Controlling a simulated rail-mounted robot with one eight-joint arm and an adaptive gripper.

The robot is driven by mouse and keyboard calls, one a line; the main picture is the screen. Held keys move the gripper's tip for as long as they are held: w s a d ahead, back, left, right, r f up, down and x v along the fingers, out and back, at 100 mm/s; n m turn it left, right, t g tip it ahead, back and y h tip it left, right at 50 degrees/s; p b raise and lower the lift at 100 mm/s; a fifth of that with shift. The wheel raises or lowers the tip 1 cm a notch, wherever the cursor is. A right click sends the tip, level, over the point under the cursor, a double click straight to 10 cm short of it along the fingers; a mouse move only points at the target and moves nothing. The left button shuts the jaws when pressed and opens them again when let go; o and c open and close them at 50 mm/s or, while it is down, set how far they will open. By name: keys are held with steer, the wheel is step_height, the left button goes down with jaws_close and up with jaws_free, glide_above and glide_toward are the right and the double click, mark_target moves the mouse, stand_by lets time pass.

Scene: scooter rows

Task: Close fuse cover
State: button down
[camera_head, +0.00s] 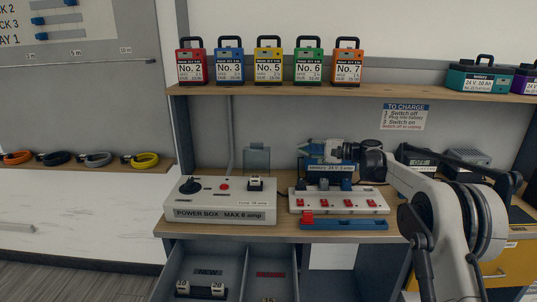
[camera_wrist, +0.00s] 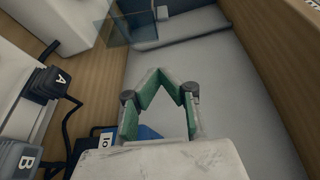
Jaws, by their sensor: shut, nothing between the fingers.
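The white power box (camera_head: 220,213) stands on the bench, with a dark knob, a red button and a black fuse (camera_head: 255,184) at its right side. The clear fuse cover (camera_head: 256,160) stands open and upright behind the fuse. It also shows as a bluish see-through pane at the top of the wrist view (camera_wrist: 138,22). My gripper (camera_head: 301,148) is right of the cover, pointing left and apart from it. In the wrist view its green fingers (camera_wrist: 162,72) meet at the tips, with nothing between them.
A power strip (camera_head: 340,201) with red switches and dark plugs sits below my gripper, right of the power box. A blue battery (camera_head: 328,171) stands behind it. Several colored battery packs line the shelf (camera_head: 290,89) above. An open drawer (camera_head: 208,266) is below the bench.

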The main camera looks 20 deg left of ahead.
steer(key=a+f, duration=0.2)
steer(key=b, duration=0.2)
glide_toward(257, 159)
steer(key=w+a+r, duration=0.2)
steer(key=w+a, duration=0.2)
steer(key=shift+a+r, duration=0.3)
steer(key=shift+r, duration=0.05)
steer(key=shift+w+d, duration=0.1)
steer(key=shift+d, duration=0.05)
